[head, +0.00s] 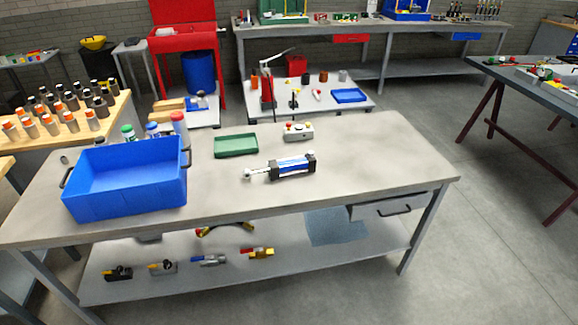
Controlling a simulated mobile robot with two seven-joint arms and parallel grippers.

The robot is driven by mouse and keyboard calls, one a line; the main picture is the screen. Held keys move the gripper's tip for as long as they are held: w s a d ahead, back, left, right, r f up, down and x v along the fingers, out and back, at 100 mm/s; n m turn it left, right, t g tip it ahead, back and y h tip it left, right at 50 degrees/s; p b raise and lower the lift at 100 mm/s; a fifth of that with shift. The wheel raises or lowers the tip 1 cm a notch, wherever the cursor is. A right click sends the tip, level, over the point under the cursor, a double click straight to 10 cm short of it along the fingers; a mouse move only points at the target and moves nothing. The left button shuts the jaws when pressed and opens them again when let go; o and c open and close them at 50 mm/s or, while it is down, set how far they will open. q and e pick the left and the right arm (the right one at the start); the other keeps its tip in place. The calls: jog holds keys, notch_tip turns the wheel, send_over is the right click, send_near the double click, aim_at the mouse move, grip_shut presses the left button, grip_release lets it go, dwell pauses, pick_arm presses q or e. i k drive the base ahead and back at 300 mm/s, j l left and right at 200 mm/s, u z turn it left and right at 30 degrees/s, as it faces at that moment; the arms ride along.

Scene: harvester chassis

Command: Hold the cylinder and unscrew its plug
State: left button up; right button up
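The cylinder (290,167) lies on its side on the grey workbench (350,150), right of the bench's middle. It has a blue body, dark end caps and a silver rod pointing left with a pale end. The plug cannot be told apart at this size. Neither of my grippers is in the head view.
A blue bin (125,197) stands at the bench's left, with several capped bottles behind it. A green tray (236,145) and a control box with buttons (298,131) sit behind the cylinder. The bench's right end is clear. A lower shelf (290,262) holds several tools.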

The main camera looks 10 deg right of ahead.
aim_at(276, 169)
jog(key=i+l+u, duration=0.2)
jog(key=i+l, duration=0.2)
jog(key=l, duration=0.2)
jog(key=i+l+u, duration=0.1)
jog(key=l, duration=0.25)
jog(key=i+l+u, duration=0.1)
jog(key=i+l, duration=0.2)
jog(key=i+l+u, duration=0.1)
jog(key=l, duration=0.25)
jog(key=i+l+u, duration=0.1)
jog(key=i+l, duration=0.15)
jog(key=l, duration=0.15)
